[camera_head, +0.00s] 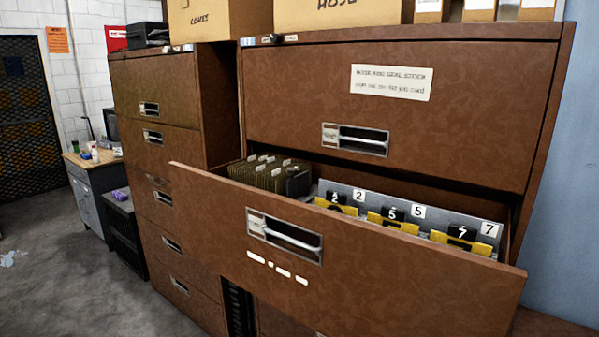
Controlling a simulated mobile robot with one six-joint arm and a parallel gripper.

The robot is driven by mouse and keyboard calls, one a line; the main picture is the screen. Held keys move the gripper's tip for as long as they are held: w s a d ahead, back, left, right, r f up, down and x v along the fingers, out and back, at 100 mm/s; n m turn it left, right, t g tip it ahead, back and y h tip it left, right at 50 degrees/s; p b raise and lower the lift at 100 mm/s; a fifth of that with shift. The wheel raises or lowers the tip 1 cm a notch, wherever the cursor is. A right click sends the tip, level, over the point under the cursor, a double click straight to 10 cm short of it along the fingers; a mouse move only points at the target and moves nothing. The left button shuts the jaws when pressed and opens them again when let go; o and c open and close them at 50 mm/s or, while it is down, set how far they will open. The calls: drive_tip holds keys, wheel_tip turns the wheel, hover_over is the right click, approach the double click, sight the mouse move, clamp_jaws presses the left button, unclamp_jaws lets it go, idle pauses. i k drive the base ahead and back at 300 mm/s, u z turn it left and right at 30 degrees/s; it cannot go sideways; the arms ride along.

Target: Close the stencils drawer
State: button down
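The open drawer (380,265) is a wide brown front pulled well out of the right-hand filing cabinet (400,97). It has a recessed metal handle (284,236) with a label beside it and small pale tags below. Inside are yellow and black number stencils (393,219) with white number cards, and a row of hanging folders (270,172) at the left. The drawer above, with its own handle (355,139), is shut. The drawer's own label is too small to read. My gripper is not in view.
A second brown cabinet (155,100) with shut drawers stands at the left. Cardboard boxes (337,12) sit on top. A workbench (92,158) and a black crate-like unit (122,225) stand farther back left.

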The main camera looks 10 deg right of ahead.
sight(336, 275)
drive_tip(key=u, duration=0.3)
drive_tip(key=k, duration=1)
drive_tip(key=u, duration=0.5)
drive_tip(key=k, duration=0.4)
drive_tip(key=u, duration=0.1)
drive_tip(key=i, duration=1)
drive_tip(key=u, duration=0.7)
drive_tip(key=i, duration=0.5)
drive_tip(key=u, duration=0.35)
